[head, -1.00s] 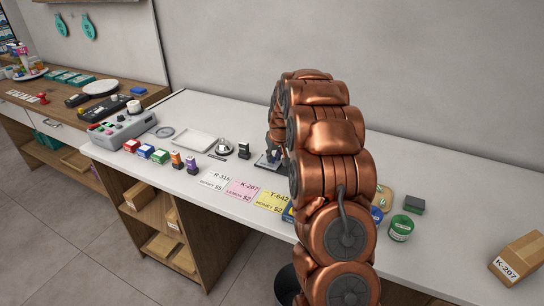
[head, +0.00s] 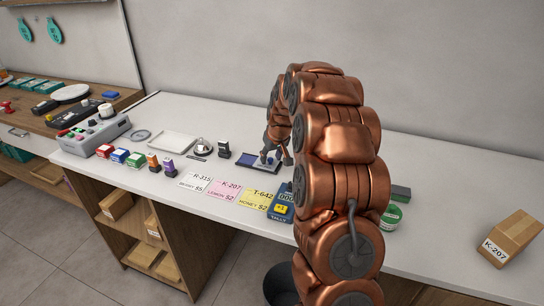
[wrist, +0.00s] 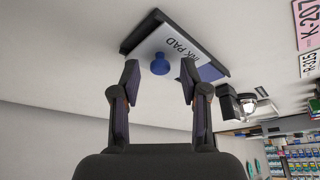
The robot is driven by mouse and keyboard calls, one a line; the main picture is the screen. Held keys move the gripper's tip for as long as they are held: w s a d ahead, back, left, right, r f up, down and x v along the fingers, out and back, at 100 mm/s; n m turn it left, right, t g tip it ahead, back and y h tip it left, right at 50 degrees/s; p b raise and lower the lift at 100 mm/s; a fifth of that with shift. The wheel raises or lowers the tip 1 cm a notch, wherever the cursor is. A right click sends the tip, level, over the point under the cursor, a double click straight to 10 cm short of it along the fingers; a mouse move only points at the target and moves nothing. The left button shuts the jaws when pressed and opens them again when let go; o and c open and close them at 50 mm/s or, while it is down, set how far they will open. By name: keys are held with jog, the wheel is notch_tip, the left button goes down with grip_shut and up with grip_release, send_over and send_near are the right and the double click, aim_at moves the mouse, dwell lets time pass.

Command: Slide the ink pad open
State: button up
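The ink pad (head: 247,159) lies on the white counter, a dark flat case with a blue strip bare at its left end in the head view. In the wrist view the ink pad's pale lid (wrist: 178,45), lettered INK PAD, carries a round blue knob (wrist: 160,67). A blue inked area (wrist: 210,72) shows beside the lid. My gripper (wrist: 159,72) is open. Its two fingers stand apart on either side of the knob, with a gap visible at each side. In the head view my gripper (head: 276,158) is down at the pad, partly hidden by my arm.
A small black stamp (head: 224,149) stands left of the pad, with a pale tray (head: 172,145) beyond. A K-207 box (head: 510,238) and green tin (head: 391,217) are at right.

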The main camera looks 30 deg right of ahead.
dwell(0.3)
jog(key=v, duration=1.2)
jog(key=shift+a, duration=0.1)
